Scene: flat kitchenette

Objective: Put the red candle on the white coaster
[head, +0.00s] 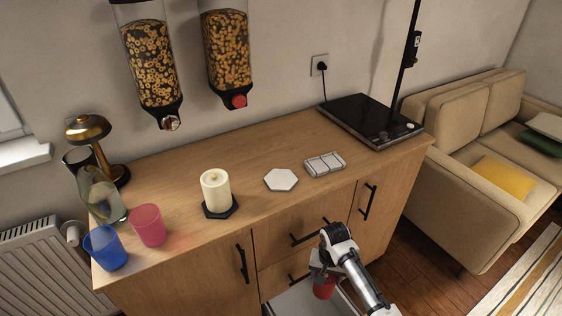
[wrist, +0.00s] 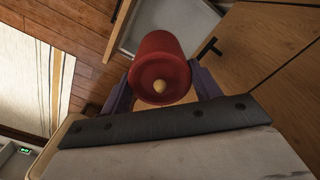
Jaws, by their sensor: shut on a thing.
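The red candle (wrist: 160,58) is between the two fingers of my gripper (wrist: 162,88) in the wrist view, and the gripper is shut on it. In the head view the red candle (head: 324,288) hangs below my gripper (head: 325,272), over or in an open drawer in front of the cabinet; the exact height is hard to tell. The white coaster (head: 281,180) is a bare hexagon on the wooden counter, apart from and above the gripper. A cream candle (head: 215,186) stands on a dark hexagonal coaster (head: 221,211) to its left.
The open drawer (head: 290,303) juts out below the counter. Right of the white coaster lie a grey sectioned block (head: 324,164) and a black hotplate (head: 365,120). Pink (head: 148,225) and blue (head: 105,248) cups stand at left. Cereal dispensers (head: 152,62) hang above.

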